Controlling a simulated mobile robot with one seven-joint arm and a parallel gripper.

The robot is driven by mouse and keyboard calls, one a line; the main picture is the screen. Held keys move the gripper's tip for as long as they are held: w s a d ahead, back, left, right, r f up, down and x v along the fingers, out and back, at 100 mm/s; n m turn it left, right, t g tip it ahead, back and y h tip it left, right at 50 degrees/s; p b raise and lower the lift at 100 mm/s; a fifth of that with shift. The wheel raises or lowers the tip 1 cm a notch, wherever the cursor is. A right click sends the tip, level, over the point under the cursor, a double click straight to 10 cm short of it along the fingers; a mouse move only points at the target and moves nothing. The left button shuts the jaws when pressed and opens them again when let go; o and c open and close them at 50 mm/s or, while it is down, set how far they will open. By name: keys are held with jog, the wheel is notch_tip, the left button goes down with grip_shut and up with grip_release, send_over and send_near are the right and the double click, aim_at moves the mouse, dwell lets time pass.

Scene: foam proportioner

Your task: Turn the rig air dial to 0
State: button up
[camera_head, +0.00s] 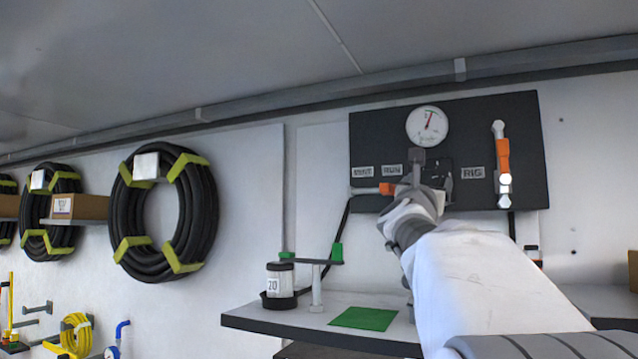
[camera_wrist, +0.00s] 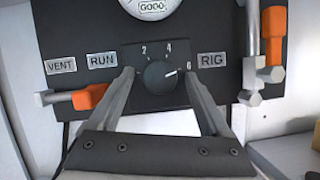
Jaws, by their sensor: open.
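The rig air dial is a dark round knob (camera_wrist: 158,77) on a square plate on the black panel, with 2, 4 and 6 readable around it. Its white mark points right, slightly up, toward the 6. No 0 is visible; the left finger covers that side of the plate. My gripper (camera_wrist: 159,74) is open in the wrist view, with one finger on each side of the knob. I cannot tell whether the fingers touch it. In the head view my gripper (camera_head: 418,168) is at the panel and hides the knob.
The black panel (camera_head: 470,125) carries a white gauge (camera_head: 427,125) above the dial. A horizontal orange-handled valve (camera_wrist: 88,97) is left of my fingers, and a vertical orange-handled one (camera_wrist: 273,38) is right. VENT, RUN and RIG labels (camera_wrist: 211,59) flank the dial. A shelf (camera_head: 350,335) lies below.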

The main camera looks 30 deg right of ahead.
grip_shut()
dwell(0.4)
